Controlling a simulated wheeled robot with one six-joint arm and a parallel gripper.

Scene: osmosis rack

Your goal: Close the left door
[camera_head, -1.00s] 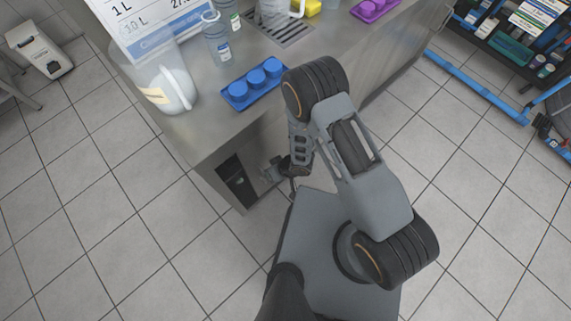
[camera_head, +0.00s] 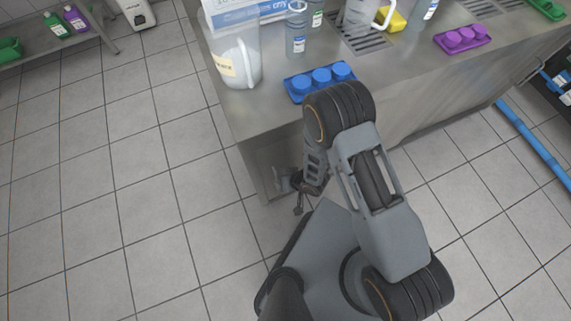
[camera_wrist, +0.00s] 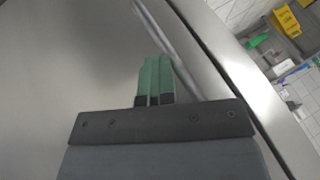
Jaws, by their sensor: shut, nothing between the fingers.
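The left door (camera_head: 264,168) is a steel panel at the left end of the cabinet front, under the counter. It looks flush or nearly flush, with no dark opening showing, but my arm hides part of it and any small gap. In the wrist view a smooth steel panel (camera_wrist: 60,60) fills the left and middle, with a long bar handle (camera_wrist: 170,38) running diagonally. My gripper (camera_wrist: 156,75) has its green fingers together and empty, pointing at the panel close to the bar. Contact cannot be told. In the head view my gripper (camera_head: 285,183) is low beside the door.
The steel counter (camera_head: 262,118) carries a white jug (camera_head: 238,65), a blue tray of cups (camera_head: 320,82), bottles and a purple tray (camera_head: 462,39). A shelf (camera_head: 75,46) stands at the far left. The tiled floor on the left is clear.

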